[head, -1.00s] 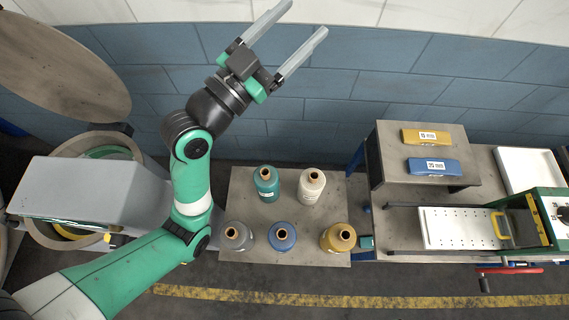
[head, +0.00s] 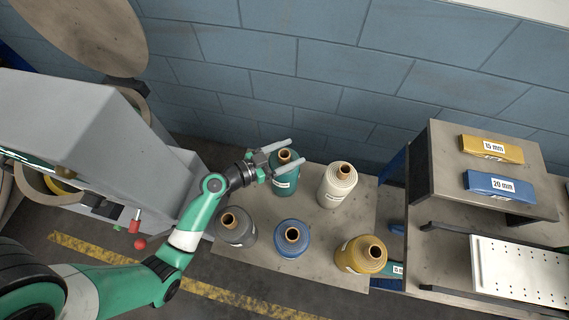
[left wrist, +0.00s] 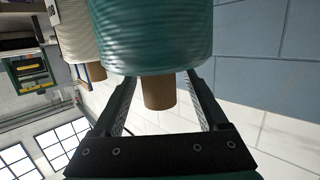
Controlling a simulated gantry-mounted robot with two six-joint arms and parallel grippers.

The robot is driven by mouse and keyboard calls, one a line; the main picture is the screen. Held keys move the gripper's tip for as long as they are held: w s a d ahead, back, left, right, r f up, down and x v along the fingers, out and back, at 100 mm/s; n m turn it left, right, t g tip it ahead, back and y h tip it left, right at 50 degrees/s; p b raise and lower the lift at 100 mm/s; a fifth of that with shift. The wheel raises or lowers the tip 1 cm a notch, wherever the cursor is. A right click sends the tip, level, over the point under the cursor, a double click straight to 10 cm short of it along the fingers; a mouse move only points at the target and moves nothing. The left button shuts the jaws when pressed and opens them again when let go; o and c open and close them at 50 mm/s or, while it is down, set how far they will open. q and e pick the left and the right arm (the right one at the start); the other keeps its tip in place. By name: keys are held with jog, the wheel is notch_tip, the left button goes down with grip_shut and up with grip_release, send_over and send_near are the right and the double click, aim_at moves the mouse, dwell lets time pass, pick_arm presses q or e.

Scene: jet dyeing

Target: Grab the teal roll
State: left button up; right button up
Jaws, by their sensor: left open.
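The teal roll (head: 286,180) stands upright at the back left of a small grey table, with a brown core at its top. My left gripper (head: 289,157) is open at the top of this roll, its fingers reaching out on either side of it. In the left wrist view, the teal roll (left wrist: 150,35) fills the top centre and its brown core (left wrist: 158,92) lies between the two open fingers (left wrist: 158,88). I cannot tell whether the fingers touch the roll. My right gripper is not in view.
A cream roll (head: 337,187) stands just right of the teal one. Grey (head: 236,228), blue (head: 291,239) and yellow (head: 361,256) rolls stand in front on the table (head: 260,268). A grey machine (head: 90,130) is at left, and a bench with yellow (head: 491,149) and blue (head: 498,186) boxes at right.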

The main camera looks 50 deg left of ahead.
pick_arm(q)
jog(key=shift+x, duration=0.8)
grip_shut()
jog(key=shift+r, duration=0.1)
dwell(0.7)
